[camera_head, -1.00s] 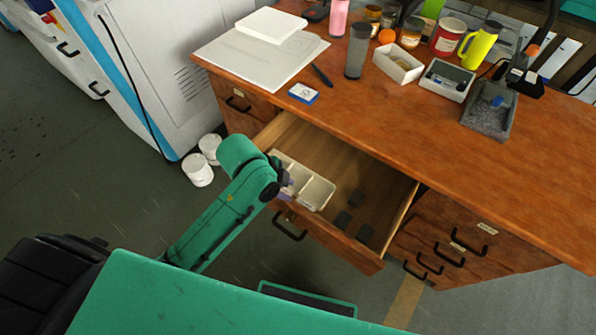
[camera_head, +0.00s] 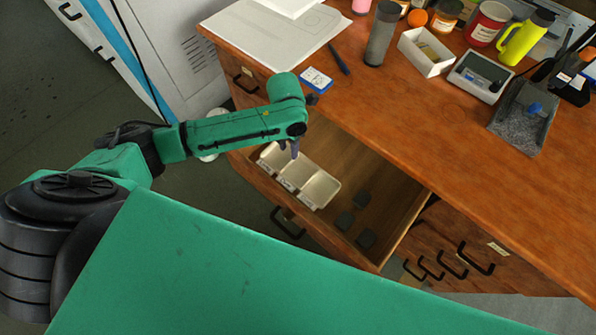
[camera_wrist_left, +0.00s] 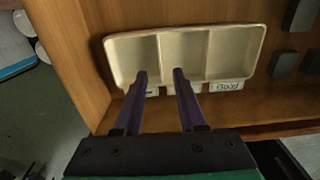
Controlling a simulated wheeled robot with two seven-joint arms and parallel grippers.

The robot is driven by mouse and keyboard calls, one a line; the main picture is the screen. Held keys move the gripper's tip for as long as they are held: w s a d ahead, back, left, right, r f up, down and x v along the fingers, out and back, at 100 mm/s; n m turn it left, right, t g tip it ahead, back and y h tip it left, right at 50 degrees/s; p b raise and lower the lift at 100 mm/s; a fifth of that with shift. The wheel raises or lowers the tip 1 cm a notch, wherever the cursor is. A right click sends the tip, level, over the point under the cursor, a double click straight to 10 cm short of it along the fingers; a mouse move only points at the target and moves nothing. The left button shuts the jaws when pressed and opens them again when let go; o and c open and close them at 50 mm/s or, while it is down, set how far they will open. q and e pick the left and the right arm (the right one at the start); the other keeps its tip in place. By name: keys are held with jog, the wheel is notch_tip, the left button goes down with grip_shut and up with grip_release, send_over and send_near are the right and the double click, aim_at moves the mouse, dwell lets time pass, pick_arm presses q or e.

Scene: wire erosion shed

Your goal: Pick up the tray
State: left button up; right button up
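A cream tray (camera_head: 320,188) with three empty compartments and small labels on its near side lies in the open drawer (camera_head: 378,190), toward the drawer's left end. In the left wrist view the tray (camera_wrist_left: 235,52) shows whole except where the fingers cover its near side. My left gripper (camera_head: 289,150) is above the tray in the head view. In the left wrist view its two dark purple fingers (camera_wrist_left: 159,75) are apart with nothing held between them, pointing at the near edge around the left and middle compartments. My right gripper does not show.
Several dark grey blocks (camera_head: 345,221) lie in the drawer right of the tray. The desk top (camera_head: 400,110) overhangs behind, with a blue-and-white box (camera_head: 316,79), a grey tumbler (camera_head: 381,35) and a white open box (camera_head: 425,52). Drawer walls stand close around the tray.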

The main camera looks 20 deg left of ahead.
aim_at(289, 162)
pick_arm(q)
notch_tip(289, 162, down, 7)
jog(key=shift+f, duration=0.2)
grip_shut()
jog(key=shift+r, duration=0.1)
dwell(1.2)
